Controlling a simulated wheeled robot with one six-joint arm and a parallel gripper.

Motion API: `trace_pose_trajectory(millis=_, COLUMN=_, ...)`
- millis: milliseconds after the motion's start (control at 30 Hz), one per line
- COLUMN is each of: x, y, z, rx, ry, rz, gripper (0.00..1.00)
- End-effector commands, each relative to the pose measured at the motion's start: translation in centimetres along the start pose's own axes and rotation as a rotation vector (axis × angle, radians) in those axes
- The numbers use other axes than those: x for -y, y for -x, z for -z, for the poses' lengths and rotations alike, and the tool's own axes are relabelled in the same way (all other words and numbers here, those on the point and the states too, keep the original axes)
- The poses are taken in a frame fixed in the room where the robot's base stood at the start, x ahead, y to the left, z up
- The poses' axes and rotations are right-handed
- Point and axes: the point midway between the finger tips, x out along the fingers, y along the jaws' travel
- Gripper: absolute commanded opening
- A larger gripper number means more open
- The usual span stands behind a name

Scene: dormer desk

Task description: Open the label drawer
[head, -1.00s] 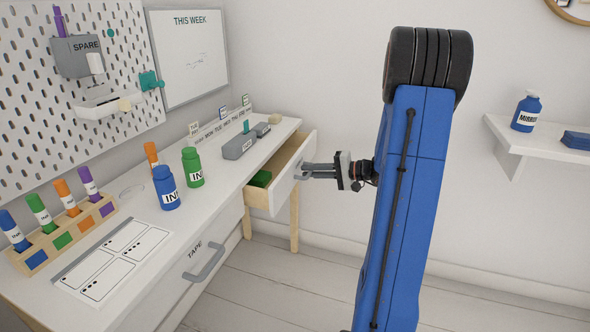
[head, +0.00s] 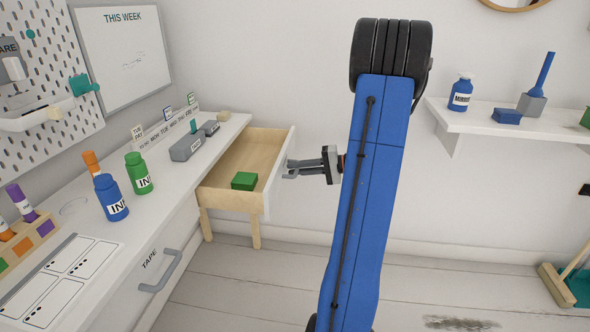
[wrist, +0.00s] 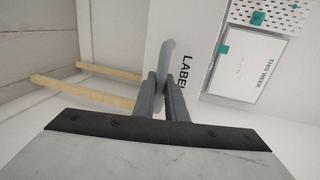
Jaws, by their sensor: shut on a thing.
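The label drawer (head: 236,183) at the far end of the desk stands pulled well out, with its wooden inside showing. A green block (head: 244,181) lies in it. Its white front also shows in the wrist view (wrist: 205,48), lettered "LABEL", partly hidden by my fingers. My gripper (head: 291,170) is at the outer side of the drawer front. In the wrist view its two fingers (wrist: 161,88) are shut on the grey drawer handle (wrist: 165,58).
The tape drawer (head: 157,262) is shut in the nearer part of the desk. Blue (head: 111,198) and green (head: 138,174) bottles stand on the desktop. A wall shelf (head: 490,121) is at right. Floor right of the desk is clear, with a broom (head: 570,275) farther right.

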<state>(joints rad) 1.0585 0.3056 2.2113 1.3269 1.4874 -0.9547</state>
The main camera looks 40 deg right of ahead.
Motion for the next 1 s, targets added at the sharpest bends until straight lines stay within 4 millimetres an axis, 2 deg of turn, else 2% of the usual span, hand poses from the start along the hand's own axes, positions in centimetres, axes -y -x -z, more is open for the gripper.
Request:
trace_pose_trajectory(millis=100, x=0.0, y=0.0, z=0.0, rx=0.0, ry=0.0, rz=-0.001, gripper=0.0)
trace_pose_trajectory(millis=133, x=0.0, y=0.0, z=0.0, rx=0.0, ry=0.0, rz=-0.001, gripper=0.16)
trace_pose_trajectory(millis=200, x=0.0, y=0.0, z=0.0, rx=0.0, ry=0.0, rz=-0.001, gripper=0.3)
trace_pose_trajectory(millis=500, x=0.0, y=0.1, z=0.0, rx=-0.001, ry=0.0, rz=0.0, gripper=0.3)
trace_pose_trajectory(millis=633, x=0.0, y=0.8, z=0.1, rx=-0.003, ry=0.0, rz=-0.001, gripper=0.3)
trace_pose_trajectory(millis=767, x=0.0, y=2.6, z=0.1, rx=-0.004, ry=0.0, rz=-0.001, gripper=0.3)
trace_pose_trajectory(millis=1000, x=0.0, y=7.1, z=0.1, rx=-0.005, ry=0.0, rz=-0.001, gripper=0.3)
